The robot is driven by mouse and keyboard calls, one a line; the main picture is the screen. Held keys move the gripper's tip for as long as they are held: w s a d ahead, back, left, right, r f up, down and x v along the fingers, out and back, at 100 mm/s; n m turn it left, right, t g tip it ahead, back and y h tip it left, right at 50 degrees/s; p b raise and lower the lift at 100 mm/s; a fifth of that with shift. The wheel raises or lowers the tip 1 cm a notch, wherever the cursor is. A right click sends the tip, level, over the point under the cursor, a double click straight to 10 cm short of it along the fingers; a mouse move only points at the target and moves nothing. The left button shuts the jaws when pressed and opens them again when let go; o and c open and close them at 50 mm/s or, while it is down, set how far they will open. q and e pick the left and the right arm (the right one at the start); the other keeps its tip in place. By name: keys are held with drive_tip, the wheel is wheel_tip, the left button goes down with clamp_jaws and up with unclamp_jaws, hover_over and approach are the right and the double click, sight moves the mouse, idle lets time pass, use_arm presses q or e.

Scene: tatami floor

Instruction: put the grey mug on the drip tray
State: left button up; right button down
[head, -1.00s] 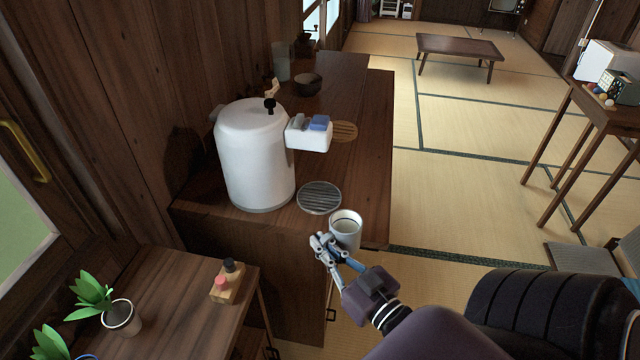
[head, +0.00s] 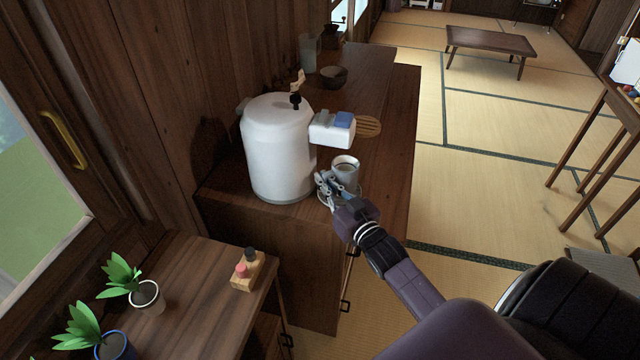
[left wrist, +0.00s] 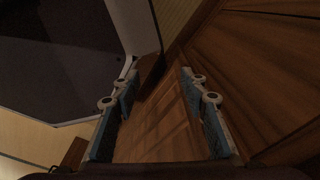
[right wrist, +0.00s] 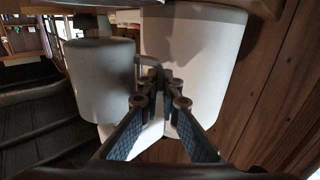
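The grey mug (head: 345,169) is upright in the head view, at or just above the drip tray (head: 323,200), beside the white dispenser. The mug and my right gripper hide most of the tray; I cannot tell whether the mug touches it. My right gripper (head: 332,183) is at the mug's near left side. In the right wrist view its fingers (right wrist: 158,82) close together at the handle of the grey mug (right wrist: 98,82). My left gripper (left wrist: 159,78) has its fingers wide apart with nothing between them, above a wooden surface.
The white dispenser (head: 277,150) stands left of the mug. A white box with a blue item (head: 334,127) and a round wooden coaster (head: 368,126) are behind it. A dark bowl (head: 333,75) and a glass (head: 308,52) stand farther back. The counter's right side (head: 392,170) is clear.

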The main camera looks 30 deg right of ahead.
drive_tip(key=shift+w+d+r, duration=0.1)
drive_tip(key=shift+w, duration=0.95)
drive_tip(key=shift+f, duration=1.8)
drive_tip(key=shift+f, duration=0.15)
drive_tip(key=c, duration=2.5)
unclamp_jaws()
drive_tip(key=shift+o, duration=0.4)
